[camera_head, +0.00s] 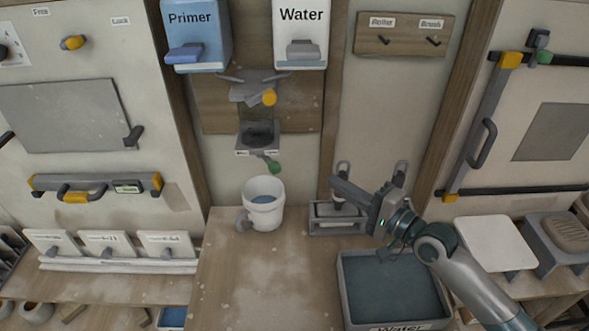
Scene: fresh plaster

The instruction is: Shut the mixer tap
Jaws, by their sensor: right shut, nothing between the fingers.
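On the centre back wall, a grey fitting (250,88) with a yellow-orange knob sits under the Primer dispenser (198,35) and Water dispenser (301,32). Below it is a dark grey hopper (257,136) with a small green-ended spout or handle (272,164). I cannot tell for sure which of these is the mixer tap, or whether it is open. A white bucket (263,217) with bluish liquid stands below on the bench. My right gripper (338,186) is shut and empty, to the right of the bucket, apart from the fittings. My left gripper is not in view.
A grey holder (324,224) is partly hidden behind my right gripper. A water tray (345,296) lies below my arm. A Roller and Brush hook board (405,35) hangs above. The bench (240,285) in front of the bucket is clear.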

